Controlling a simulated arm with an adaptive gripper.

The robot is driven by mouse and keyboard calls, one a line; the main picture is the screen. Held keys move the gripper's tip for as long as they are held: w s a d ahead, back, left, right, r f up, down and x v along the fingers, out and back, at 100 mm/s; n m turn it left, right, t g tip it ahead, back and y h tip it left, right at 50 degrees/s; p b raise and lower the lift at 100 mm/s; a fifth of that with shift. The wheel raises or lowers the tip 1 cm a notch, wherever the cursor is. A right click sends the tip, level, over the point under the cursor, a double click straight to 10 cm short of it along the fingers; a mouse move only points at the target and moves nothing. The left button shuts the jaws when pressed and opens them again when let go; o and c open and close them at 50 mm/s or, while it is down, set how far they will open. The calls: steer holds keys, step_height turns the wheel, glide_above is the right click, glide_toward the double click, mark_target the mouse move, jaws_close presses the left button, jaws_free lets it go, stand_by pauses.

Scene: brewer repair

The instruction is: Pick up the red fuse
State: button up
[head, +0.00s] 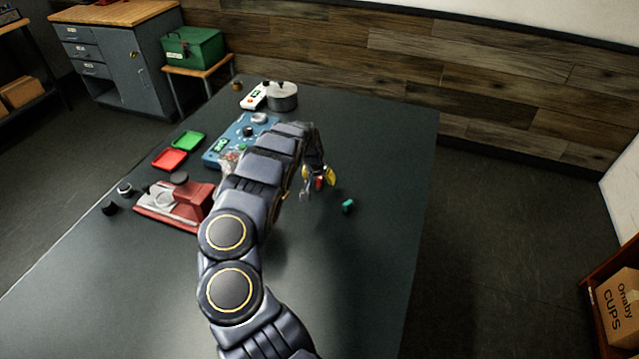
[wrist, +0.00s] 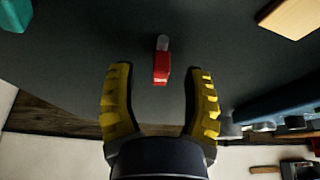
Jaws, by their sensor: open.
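The red fuse (wrist: 161,72) shows in the wrist view as a small red block with a pale grey tip at its upper end. It lies between and slightly beyond the fingertips of my gripper (wrist: 160,80). The yellow-padded fingers are spread on either side, with visible gaps between them and the fuse. In the head view my gripper (head: 318,181) is low over the right part of the dark table, and a bit of red (head: 319,184) shows by its fingers. My arm hides part of the table. I cannot tell the exact height of the fingers above the fuse.
A teal block (head: 348,206) lies just right of my gripper. A blue board (head: 216,151), green tray (head: 188,140), red tray (head: 169,159) and red machine (head: 165,207) stand to the left. A metal pot (head: 283,98) is at the back. The table's right front is clear.

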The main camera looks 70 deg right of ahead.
steer(key=shift+x, duration=0.8)
jaws_close()
steer(key=shift+r, duration=0.1)
